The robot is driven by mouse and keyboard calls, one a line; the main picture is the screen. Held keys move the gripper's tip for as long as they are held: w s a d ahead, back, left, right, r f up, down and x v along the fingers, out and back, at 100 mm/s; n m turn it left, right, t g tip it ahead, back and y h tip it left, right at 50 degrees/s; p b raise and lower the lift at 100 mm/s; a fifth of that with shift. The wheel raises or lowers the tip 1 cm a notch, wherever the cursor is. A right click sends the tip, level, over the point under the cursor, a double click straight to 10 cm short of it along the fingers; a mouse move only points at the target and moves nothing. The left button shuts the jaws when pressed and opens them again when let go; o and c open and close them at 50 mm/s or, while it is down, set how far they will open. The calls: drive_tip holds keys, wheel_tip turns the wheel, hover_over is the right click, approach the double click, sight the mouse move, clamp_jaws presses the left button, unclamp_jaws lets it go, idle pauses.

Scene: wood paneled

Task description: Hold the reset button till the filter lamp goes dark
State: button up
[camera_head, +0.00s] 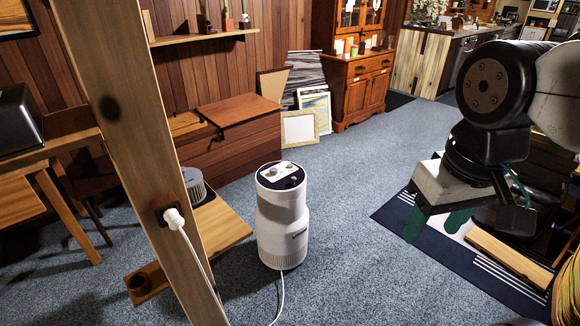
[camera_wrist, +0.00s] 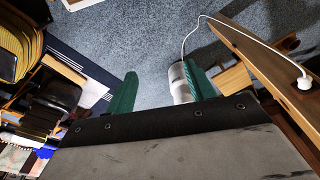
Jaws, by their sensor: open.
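A white cylindrical air purifier (camera_head: 283,228) stands upright on the blue-grey carpet, its cord running to a plug (camera_head: 174,217) in a socket on a wooden post. Its top panel (camera_head: 281,175) is dark with a pale section and small round controls. The reset button and filter lamp are too small to tell apart. My gripper (camera_head: 434,223) is open and empty, at the right, well apart from the purifier. In the wrist view my gripper's green fingers (camera_wrist: 160,90) are spread, and the purifier (camera_wrist: 180,82) shows partly behind the right finger; its top panel is not clearly visible there.
The wooden post (camera_head: 135,130) rises left of the purifier. A low wooden platform (camera_head: 222,226) lies behind it and a wooden chest (camera_head: 237,130) further back. A dark patterned rug (camera_head: 395,212) lies under my arm. Carpet between purifier and rug is clear.

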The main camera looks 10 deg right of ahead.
clamp_jaws()
idle(1.6)
